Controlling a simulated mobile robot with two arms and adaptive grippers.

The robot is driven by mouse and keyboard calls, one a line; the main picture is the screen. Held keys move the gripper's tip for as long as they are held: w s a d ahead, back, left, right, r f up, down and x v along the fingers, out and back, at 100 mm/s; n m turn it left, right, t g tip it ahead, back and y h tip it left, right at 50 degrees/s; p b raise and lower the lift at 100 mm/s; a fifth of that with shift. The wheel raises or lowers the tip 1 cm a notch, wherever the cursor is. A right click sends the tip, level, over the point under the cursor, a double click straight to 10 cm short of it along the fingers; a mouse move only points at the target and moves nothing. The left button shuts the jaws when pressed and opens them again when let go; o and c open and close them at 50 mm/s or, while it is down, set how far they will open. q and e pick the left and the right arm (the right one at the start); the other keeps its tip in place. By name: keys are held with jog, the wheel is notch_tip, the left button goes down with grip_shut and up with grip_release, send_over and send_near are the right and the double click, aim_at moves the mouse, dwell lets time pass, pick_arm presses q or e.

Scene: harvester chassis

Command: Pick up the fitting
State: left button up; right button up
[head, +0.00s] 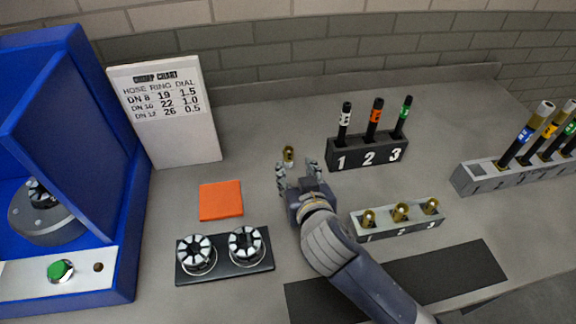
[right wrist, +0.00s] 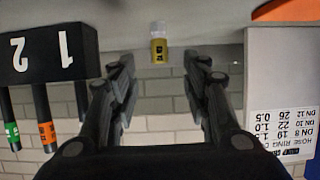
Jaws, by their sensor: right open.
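A small brass fitting (head: 289,154) stands alone on the grey table, just beyond my right gripper's fingertips. In the right wrist view, which is upside down, the fitting (right wrist: 158,48) has a pale end and a dark marking too small to read surely. My right gripper (head: 296,174) is open and empty, with its fingers pointing at the fitting. In the right wrist view the fitting appears centred between the fingertips (right wrist: 160,62), apart from both. My left gripper is not in view.
A black block (head: 368,152) numbered 1 2 3 holds marked hoses right of the fitting. A grey rack (head: 398,224) holds brass fittings. An orange square (head: 221,200), a black die tray (head: 225,266), a white chart (head: 165,115) and a blue machine (head: 75,150) stand left.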

aim_at(289, 157)
jog(key=shift+w+f, duration=0.2)
jog(key=shift+w, duration=0.05)
jog(key=x, duration=0.4)
jog(key=shift+w+a+p, duration=0.1)
jog(key=shift+w+p, duration=0.1)
jog(key=shift+p, duration=0.2)
jog(key=shift+w+f, duration=0.2)
jog(key=shift+w, duration=0.05)
jog(key=shift+w+a, duration=0.15)
jog(key=shift+w, duration=0.25)
jog(key=shift+p+x, duration=0.7)
jog(key=shift+x, duration=1.5)
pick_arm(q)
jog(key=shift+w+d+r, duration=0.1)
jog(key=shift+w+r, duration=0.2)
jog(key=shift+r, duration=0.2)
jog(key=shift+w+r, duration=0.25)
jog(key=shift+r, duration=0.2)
pick_arm(e)
jog(key=shift+f, duration=0.1)
jog(key=shift+s, duration=0.1)
jog(key=shift+c, duration=0.6)
grip_shut()
